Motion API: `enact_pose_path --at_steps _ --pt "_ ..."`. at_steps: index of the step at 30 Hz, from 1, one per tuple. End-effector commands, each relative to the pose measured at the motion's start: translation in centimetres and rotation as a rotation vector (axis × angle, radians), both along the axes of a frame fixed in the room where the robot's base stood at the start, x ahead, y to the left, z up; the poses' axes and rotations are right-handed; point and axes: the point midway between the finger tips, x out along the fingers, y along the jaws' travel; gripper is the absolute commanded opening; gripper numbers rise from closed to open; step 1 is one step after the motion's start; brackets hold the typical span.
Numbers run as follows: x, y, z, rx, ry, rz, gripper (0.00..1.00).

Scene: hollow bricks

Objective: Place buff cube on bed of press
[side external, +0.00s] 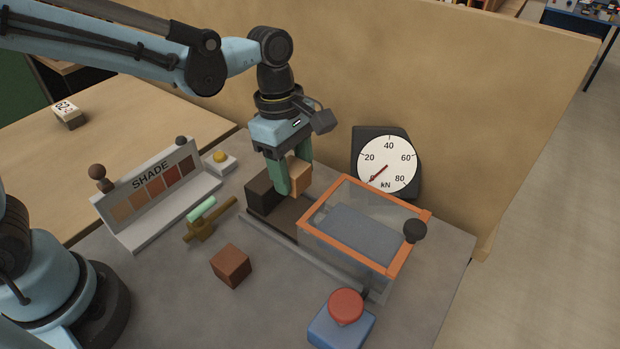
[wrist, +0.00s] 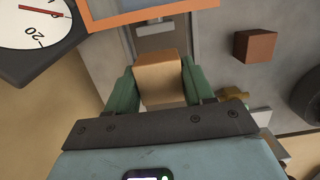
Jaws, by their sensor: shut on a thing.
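The buff cube (side external: 299,172) is between the green fingers of my gripper (side external: 292,178), which is shut on it. In the wrist view the cube (wrist: 161,78) fills the gap between the two fingers. The press shows as a clear box with an orange frame (side external: 324,258) and a black knob (side external: 415,230), over a grey slab (side external: 350,235). My gripper is to the left of this box. Below the gripper is a dark brown flat surface (side external: 290,213) with a dark block (side external: 262,194) at its left. I cannot tell whether the cube touches that surface.
A dial gauge (side external: 388,163) stands behind the press. A rail (side external: 300,252) runs along its front. A red button on a blue base (side external: 342,318) is in front. A reddish-brown cube (side external: 231,265), a brass tool (side external: 207,222) and a shade board (side external: 158,195) lie to the left.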

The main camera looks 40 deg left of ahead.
Motion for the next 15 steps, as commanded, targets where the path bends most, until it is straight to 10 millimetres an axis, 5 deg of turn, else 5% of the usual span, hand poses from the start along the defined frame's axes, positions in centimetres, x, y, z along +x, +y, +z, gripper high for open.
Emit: enact_pose_path --at_steps 15 --pt "0.1 0.0 -5.5 0.000 0.000 0.000 0.11"
